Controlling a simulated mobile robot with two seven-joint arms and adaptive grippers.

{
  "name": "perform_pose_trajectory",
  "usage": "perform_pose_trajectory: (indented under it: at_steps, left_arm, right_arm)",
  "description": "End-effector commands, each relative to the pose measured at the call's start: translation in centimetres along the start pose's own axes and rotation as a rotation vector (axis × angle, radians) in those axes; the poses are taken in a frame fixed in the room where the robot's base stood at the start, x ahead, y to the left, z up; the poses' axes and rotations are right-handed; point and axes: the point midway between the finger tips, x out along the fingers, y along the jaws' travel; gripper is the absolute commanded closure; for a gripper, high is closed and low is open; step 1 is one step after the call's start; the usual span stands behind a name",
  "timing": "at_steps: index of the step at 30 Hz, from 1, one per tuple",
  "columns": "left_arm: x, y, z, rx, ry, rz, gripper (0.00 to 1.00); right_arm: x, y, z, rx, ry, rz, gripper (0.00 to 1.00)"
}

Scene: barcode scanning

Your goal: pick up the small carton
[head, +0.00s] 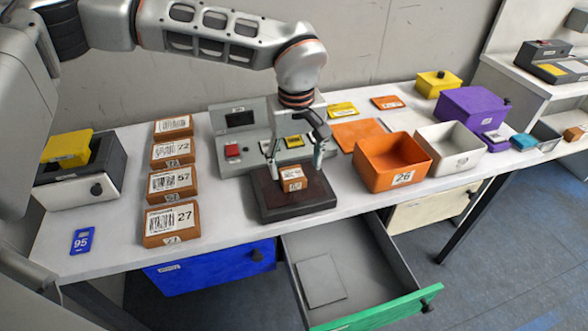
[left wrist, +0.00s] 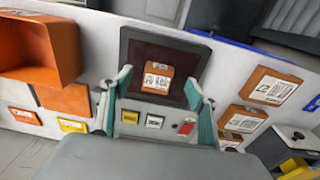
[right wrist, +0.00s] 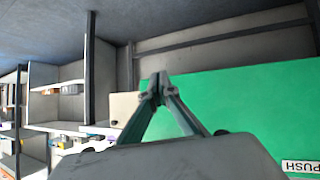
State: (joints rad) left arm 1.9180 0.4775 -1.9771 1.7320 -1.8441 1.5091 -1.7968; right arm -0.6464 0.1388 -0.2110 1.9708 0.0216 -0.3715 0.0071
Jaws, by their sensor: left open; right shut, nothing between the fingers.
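The small carton (head: 292,179) is a brown box with a white label. It sits on the dark plate of the scanner station (head: 300,202). My left gripper (head: 295,160) is open above the carton, its fingers to either side and slightly behind it in the head view. In the left wrist view the carton (left wrist: 157,78) lies beyond and between the open fingertips (left wrist: 158,88); no contact shows. My right gripper (right wrist: 158,85) is shut and empty, in front of a green panel (right wrist: 230,110) in the right wrist view; it does not show in the head view.
Several larger brown cartons (head: 171,223) stand in a column to the left. An orange bin (head: 392,161) and a white bin (head: 449,148) stand to the right. A drawer (head: 345,270) with a green front hangs open below the table. A blue 95 tag (head: 82,240) lies at the left.

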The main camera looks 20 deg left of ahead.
Motion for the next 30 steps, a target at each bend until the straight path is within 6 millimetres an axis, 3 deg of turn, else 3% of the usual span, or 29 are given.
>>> perform_pose_trajectory:
  at_steps: [1, 5, 17, 24, 30]
  left_arm:
    - [-0.6, -0.4, -1.0, 0.003, 0.029, -0.010, 0.40]
    - [-0.6, -0.9, -2.1, 0.008, 0.058, -0.024, 0.40]
    - [3.0, -0.6, -2.3, 0.007, 0.055, -0.024, 0.40]
    - [6.4, -0.2, -2.5, 0.007, 0.054, -0.023, 0.40]
    - [6.8, -0.2, -2.6, 0.007, 0.056, -0.021, 0.40]
  right_arm:
    - [0.0, 0.0, 0.0, 0.000, 0.000, 0.000, 1.00]
    - [0.1, 0.0, 0.1, -0.001, -0.001, 0.000, 1.00]
    - [0.2, 0.1, 0.3, -0.004, -0.003, 0.002, 1.00]
    - [0.3, 0.1, 0.5, -0.007, -0.003, 0.003, 1.00]
    - [0.3, 0.2, 0.3, -0.008, 0.000, 0.004, 1.00]
